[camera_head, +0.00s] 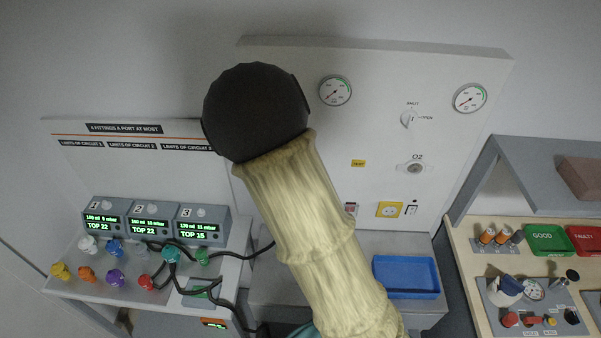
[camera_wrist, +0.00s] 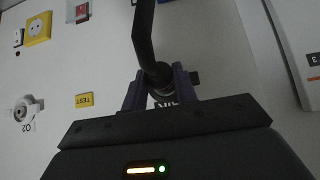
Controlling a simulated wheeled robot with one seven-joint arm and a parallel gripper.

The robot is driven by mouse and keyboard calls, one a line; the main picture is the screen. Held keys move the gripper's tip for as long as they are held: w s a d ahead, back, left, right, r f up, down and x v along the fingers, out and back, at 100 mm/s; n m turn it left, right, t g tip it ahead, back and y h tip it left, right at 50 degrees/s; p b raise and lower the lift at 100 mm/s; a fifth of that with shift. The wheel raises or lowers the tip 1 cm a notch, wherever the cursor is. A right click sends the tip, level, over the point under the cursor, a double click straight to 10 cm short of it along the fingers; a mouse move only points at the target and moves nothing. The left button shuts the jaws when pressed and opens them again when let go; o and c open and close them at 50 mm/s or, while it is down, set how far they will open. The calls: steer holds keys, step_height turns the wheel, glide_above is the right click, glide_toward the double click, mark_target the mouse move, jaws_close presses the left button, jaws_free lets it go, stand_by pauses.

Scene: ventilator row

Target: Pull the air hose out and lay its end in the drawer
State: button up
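In the wrist view, my gripper (camera_wrist: 159,82) has its two dark fingers on either side of the black plug of the air hose (camera_wrist: 144,35). The fingers look closed against the plug, which sits at the wall panel. Part of a label, apparently AIR, shows between the fingers. The hose runs up out of the picture. In the head view, my arm hides the gripper and the air port. A dark hose (camera_head: 262,249) passes behind my arm there. I cannot pick out an open drawer in either view.
The panel has an O2 port (camera_head: 415,168), a yellow socket (camera_head: 389,210) and gauges. A blue tray (camera_head: 406,293) lies right of my arm. At left, a console (camera_head: 154,226) stands behind coloured fittings and black hoses. A bench with red and green bins (camera_head: 547,239) is at right.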

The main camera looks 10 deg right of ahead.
steer(key=shift+s+a+p, duration=0.15)
steer(key=shift+s+a, duration=0.15)
steer(key=shift+s, duration=0.55)
steer(key=shift+s+a+p, duration=0.15)
steer(key=shift+s+a, duration=0.1)
steer(key=shift+s, duration=0.55)
jaws_close()
stand_by(1.3)
steer(key=shift+s+a+p, duration=0.2)
steer(key=shift+s+a, duration=0.05)
steer(key=shift+s, duration=0.5)
steer(key=shift+s+a+p, duration=0.15)
steer(key=shift+s+a, duration=0.1)
steer(key=shift+s, duration=0.5)
steer(key=shift+s+a+p, duration=0.2)
steer(key=shift+s+a, duration=0.05)
steer(key=shift+s, duration=0.5)
steer(key=w+d+f+n+y+b, duration=0.1)
steer(key=w+d+f+b, duration=0.1)
steer(key=f, duration=0.5)
steer(key=w+d+f+n+b, duration=0.1)
steer(key=d+f+b, duration=0.1)
steer(key=d+f, duration=0.2)
steer(key=w+d+f+n+y+b, duration=0.1)
steer(key=w+d+f+b, duration=0.1)
steer(key=f, duration=0.7)
steer(key=shift+w+d+f+n+y, duration=0.3)
steer(key=shift+d, duration=0.5)
steer(key=shift+a, duration=0.1)
